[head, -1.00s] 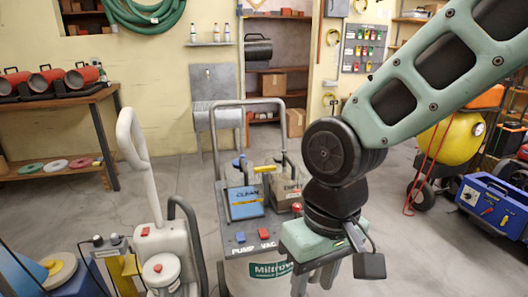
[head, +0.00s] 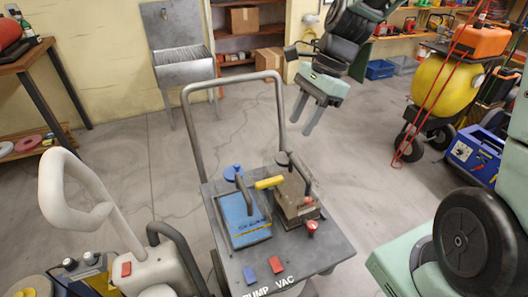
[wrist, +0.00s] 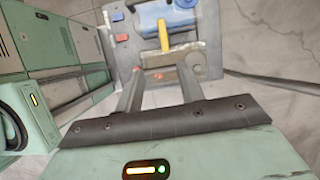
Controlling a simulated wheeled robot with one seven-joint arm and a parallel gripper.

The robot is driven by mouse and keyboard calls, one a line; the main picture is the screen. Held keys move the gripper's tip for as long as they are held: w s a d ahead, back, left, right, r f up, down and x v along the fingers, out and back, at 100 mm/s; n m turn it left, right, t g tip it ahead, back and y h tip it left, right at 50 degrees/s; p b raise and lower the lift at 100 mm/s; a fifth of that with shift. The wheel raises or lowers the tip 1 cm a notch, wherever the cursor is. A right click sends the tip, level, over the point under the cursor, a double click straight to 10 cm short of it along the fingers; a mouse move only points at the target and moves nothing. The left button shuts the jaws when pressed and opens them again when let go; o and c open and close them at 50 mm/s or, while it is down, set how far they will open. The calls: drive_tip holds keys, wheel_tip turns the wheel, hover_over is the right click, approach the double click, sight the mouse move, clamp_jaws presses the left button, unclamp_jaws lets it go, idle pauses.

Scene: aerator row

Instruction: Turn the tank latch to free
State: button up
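The tank latch looks to be the yellow lever (head: 268,182) on top of the grey pump cart. It lies between the blue clean tank (head: 243,218) and the brown tank (head: 296,200), pointing across from one to the other. In the wrist view the yellow lever (wrist: 165,38) shows ahead, beyond my fingertips. My gripper (head: 305,125) is beyond the cart's right side in the head view, above deck height, fingers pointing down. The wrist view shows my gripper (wrist: 161,70) with its fingers apart and nothing between them.
The cart's tall grey handle (head: 240,82) rises between the tanks and the back wall. A red knob (head: 312,228) sits near the brown tank. A pale machine with a looped handle (head: 75,205) stands at left. A yellow compressor tank (head: 447,88) stands right.

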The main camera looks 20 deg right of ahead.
drive_tip(key=b, duration=0.1)
approach(271, 180)
drive_tip(key=x, duration=0.8)
drive_tip(key=shift+f, duration=0.1)
clamp_jaws()
